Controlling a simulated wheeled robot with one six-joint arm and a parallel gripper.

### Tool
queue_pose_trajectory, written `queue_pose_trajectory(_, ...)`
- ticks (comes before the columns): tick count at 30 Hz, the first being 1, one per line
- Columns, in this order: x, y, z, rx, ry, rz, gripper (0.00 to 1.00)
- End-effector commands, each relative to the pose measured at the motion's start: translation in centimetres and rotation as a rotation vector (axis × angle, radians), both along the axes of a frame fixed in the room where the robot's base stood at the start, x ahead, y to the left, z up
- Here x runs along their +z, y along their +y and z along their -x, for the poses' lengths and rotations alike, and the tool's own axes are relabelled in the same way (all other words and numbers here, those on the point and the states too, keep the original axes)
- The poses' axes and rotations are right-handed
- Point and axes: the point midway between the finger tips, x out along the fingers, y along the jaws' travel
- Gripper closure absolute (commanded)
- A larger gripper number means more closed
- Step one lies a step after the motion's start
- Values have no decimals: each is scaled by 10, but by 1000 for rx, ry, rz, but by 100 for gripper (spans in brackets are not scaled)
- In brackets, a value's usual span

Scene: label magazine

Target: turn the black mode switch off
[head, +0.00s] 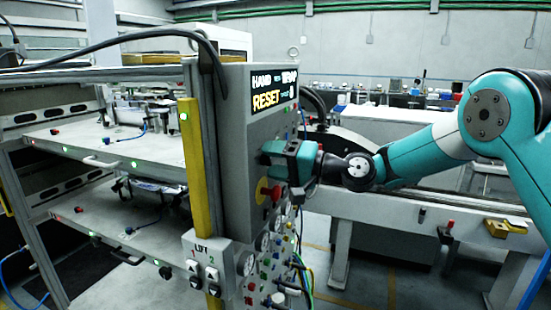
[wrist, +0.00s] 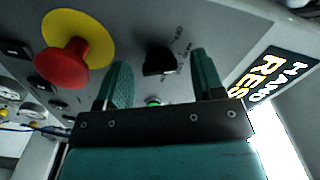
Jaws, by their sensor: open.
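The black mode switch (wrist: 158,61) is a dark knob on the grey panel in the wrist view, with small printed labels beside it. My gripper (wrist: 158,80) is open, its two teal fingers apart, and the switch shows between and just beyond the fingertips. I cannot tell whether the fingers touch the panel. In the head view my gripper (head: 270,153) is at the face of the grey control box (head: 235,140). The switch is hidden there behind the gripper.
A red emergency button on a yellow disc (wrist: 65,65) sits left of the gripper in the wrist view. A lit green button (wrist: 153,101) shows between the fingers. Gauges, knobs and cables crowd the lower panel.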

Motion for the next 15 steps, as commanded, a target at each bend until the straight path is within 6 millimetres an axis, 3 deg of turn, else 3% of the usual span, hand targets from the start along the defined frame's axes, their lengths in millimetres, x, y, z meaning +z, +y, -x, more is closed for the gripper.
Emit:
queue_pose_trajectory(4, 0, 0, 0, 0, 0, 0, 40)
queue_pose_trajectory(10, 0, -1, 0, 0, 0, 0, 86)
queue_pose_trajectory(15, -1, -1, 0, 0, -4, 1, 87)
